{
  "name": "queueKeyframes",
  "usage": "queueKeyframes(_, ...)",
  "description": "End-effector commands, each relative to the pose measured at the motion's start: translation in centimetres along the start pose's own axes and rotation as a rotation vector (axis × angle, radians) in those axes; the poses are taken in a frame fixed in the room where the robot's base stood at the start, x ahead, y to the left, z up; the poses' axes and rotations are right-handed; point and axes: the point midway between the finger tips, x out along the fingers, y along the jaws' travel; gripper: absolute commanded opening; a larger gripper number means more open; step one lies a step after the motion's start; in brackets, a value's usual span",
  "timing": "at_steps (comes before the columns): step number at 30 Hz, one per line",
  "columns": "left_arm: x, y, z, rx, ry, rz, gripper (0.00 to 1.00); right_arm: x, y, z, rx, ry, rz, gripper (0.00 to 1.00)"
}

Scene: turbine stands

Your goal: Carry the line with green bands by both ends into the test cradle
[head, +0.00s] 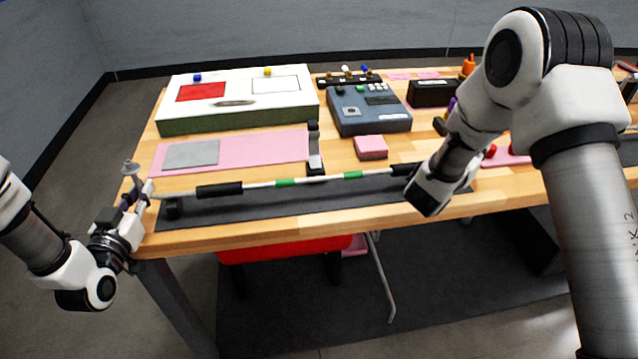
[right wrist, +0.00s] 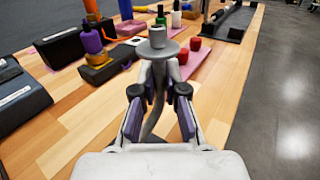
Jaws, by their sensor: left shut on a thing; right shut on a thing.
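The line with green bands (head: 320,179) is a thin pale tube with two green bands and black sleeves, running across the front of the bench. My left gripper (head: 138,192) is shut on its left end, beside a grey disc fitting (head: 130,168). My right gripper (right wrist: 158,100) is shut on the grey curved right end, below another disc fitting (right wrist: 157,48). In the head view my right wrist hides that end. The line lies over a dark mat (head: 300,208) with a black block (head: 173,208) at its left; I cannot tell the gap. Which stand is the test cradle is unclear.
A grey-black post piece (head: 315,163) stands just behind the line's middle. Behind are a pink mat (head: 255,150), a white-green case (head: 235,118), a blue-grey instrument (head: 370,122) and a pink block (head: 370,148). Red caps (right wrist: 196,43) stand near my right gripper.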

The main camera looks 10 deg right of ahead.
Motion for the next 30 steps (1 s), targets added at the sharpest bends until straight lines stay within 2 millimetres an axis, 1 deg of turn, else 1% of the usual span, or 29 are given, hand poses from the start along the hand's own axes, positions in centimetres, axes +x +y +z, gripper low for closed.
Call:
queueKeyframes(1,-0.3,0.0,1.0,-0.004,-0.022,-0.001,0.0,-0.1,-0.5,-1.1,-0.01,0.02,-0.007,0.0)
queueKeyframes(3,-0.3,0.0,1.0,-0.004,-0.022,-0.002,0.0,-0.1,-0.5,-1.2,-0.01,0.021,-0.008,0.0)
queueKeyframes(4,-0.3,0.0,1.1,-0.004,-0.024,-0.002,0.18,-0.1,-0.5,-1.2,-0.011,0.022,-0.009,0.18)
queueKeyframes(5,-0.3,0.0,1.1,-0.004,-0.024,-0.002,0.29,-0.1,-0.5,-1.2,-0.011,0.023,-0.009,0.29)
queueKeyframes(6,-0.3,0.0,1.1,-0.004,-0.024,-0.002,0.36,-0.1,-0.5,-1.2,-0.011,0.022,-0.009,0.36)
queueKeyframes(14,-0.3,0.1,1.0,-0.003,-0.023,0.001,0.36,-0.1,-0.3,-0.8,-0.006,0.013,-0.006,0.36)
queueKeyframes(17,-0.9,0.1,1.0,-0.004,-0.025,0.001,0.36,-0.1,-0.3,-0.7,-0.005,0.011,-0.005,0.36)
queueKeyframes(20,-2.6,0.0,1.0,-0.006,-0.026,-0.001,0.36,0.0,-0.2,-0.6,-0.005,0.01,-0.005,0.36)
queueKeyframes(25,-6.1,-0.1,0.7,-0.008,-0.018,-0.005,0.36,0.0,-0.2,-0.5,-0.004,0.009,-0.004,0.36)
queueKeyframes(27,-7.1,-0.1,0.6,-0.007,-0.014,-0.005,0.36,0.0,-0.2,-0.5,-0.004,0.009,-0.004,0.36)
queueKeyframes(30,-7.9,-0.1,0.4,-0.004,-0.01,-0.004,0.36,-0.2,-0.2,-0.5,-0.004,0.008,-0.003,0.36)
